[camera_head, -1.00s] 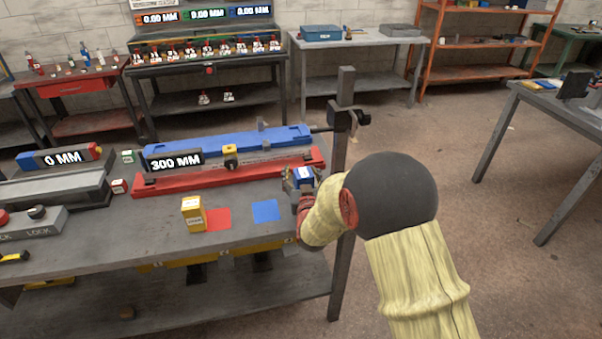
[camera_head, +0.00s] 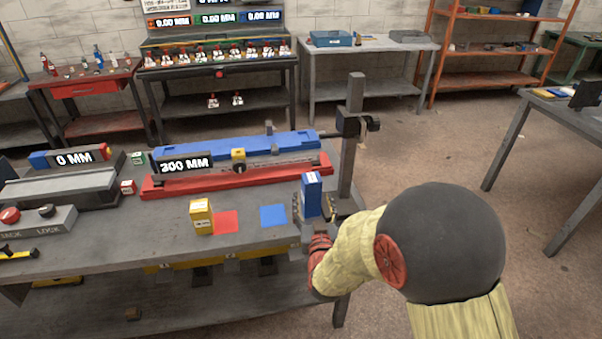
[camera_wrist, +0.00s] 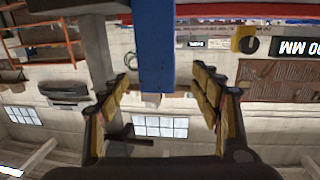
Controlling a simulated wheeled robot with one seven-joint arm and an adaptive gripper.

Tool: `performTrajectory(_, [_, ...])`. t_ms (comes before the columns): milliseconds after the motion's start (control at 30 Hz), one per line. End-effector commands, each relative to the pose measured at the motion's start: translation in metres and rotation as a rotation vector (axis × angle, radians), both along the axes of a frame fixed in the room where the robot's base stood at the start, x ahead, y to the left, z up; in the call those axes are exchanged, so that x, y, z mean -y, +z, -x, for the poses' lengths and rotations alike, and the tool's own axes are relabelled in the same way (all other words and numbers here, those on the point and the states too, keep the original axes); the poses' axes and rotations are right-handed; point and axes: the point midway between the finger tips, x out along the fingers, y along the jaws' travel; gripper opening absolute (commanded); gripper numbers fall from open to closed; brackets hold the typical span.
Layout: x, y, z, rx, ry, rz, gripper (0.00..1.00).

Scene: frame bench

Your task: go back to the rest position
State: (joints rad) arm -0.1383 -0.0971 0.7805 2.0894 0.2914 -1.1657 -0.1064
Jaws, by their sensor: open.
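My gripper (camera_head: 313,217) is at the right end of the bench, pointing toward the rails, with its fingers apart. In the wrist view my gripper (camera_wrist: 162,100) shows gold-padded fingers on both sides, with gaps to a blue block (camera_wrist: 156,45) between or just beyond them. In the head view this blue block (camera_head: 312,190) stands upright near the bench's right edge. My fingers hide its base. My arm comes in from the lower right, its sleeve tan and its joint dark.
A yellow block (camera_head: 201,217) stands beside a red square (camera_head: 226,223) and a blue square (camera_head: 273,215) on the bench (camera_head: 150,235). Behind are a red rail (camera_head: 200,185), a blue rail (camera_head: 205,147) and a grey post (camera_head: 352,150). Open floor lies to the right.

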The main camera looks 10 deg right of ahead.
Motion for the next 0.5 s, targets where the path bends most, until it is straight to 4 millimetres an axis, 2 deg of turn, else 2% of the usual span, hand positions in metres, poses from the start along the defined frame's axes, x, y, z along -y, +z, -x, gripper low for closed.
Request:
performTrajectory(167, [-0.001,0.004,0.001,-0.009,0.004,-0.005,0.64])
performTrajectory(267, [-0.003,0.016,0.0,-0.048,0.018,-0.022,0.64])
performTrajectory(367, [-0.006,0.033,0.005,-0.123,0.045,-0.05,0.64])
performTrajectory(500, [-0.013,0.058,0.025,-0.259,0.091,-0.081,0.64])
